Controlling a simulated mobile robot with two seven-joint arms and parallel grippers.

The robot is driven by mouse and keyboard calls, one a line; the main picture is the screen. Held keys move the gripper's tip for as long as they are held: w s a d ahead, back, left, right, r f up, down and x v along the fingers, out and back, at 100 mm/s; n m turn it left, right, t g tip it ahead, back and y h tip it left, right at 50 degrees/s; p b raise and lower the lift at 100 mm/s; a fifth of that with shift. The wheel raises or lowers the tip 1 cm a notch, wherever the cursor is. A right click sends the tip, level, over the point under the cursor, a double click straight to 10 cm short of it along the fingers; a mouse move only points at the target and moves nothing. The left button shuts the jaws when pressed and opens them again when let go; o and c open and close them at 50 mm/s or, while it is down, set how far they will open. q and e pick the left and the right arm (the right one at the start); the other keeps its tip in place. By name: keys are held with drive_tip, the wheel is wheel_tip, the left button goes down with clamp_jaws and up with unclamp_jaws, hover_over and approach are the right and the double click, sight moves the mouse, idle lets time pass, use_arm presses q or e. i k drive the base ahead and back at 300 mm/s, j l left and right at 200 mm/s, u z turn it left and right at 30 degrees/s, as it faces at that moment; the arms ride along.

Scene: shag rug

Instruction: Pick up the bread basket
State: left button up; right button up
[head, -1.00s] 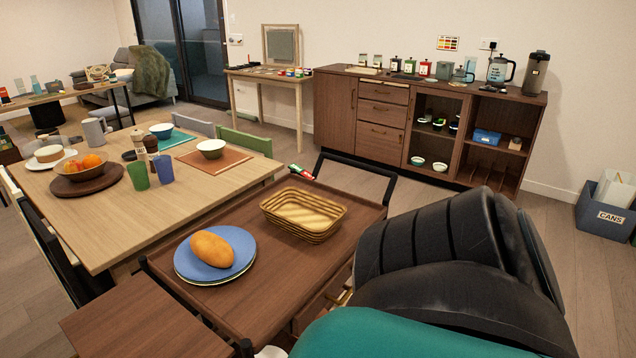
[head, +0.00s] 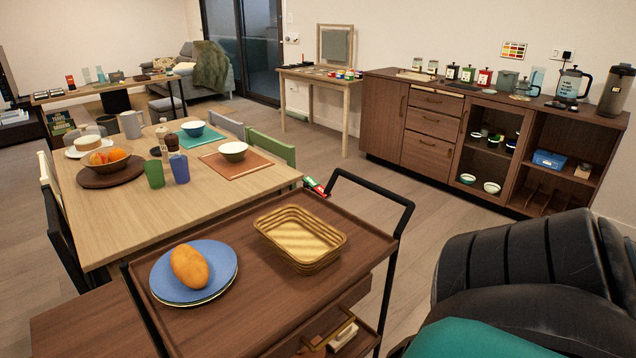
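The bread basket (head: 300,236) is a tan woven rectangular basket. It stands upright and looks empty on the brown top of a wooden cart (head: 330,285), toward the cart's far right side. A golden-brown loaf (head: 189,266) lies beside it on a blue plate (head: 225,272), with another plate rim showing underneath. The basket and the plate are apart. Neither of my grippers shows in the head view.
The cart has a black handle (head: 378,183) at its far end. A dining table (head: 120,215) with bowls and cups stands left of it. A large black ribbed shape (head: 535,255) with a teal surface fills the lower right. A brown cabinet (head: 385,120) stands behind; open floor lies between.

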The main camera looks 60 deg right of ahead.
sight(307, 242)
drive_tip(key=k+l, duration=0.1)
drive_tip(key=l, duration=0.2)
drive_tip(key=k+l, duration=0.1)
drive_tip(key=l, duration=0.2)
drive_tip(key=k+l, duration=0.1)
drive_tip(key=l, duration=0.2)
drive_tip(key=i+l, duration=0.3)
drive_tip(key=l, duration=0.1)
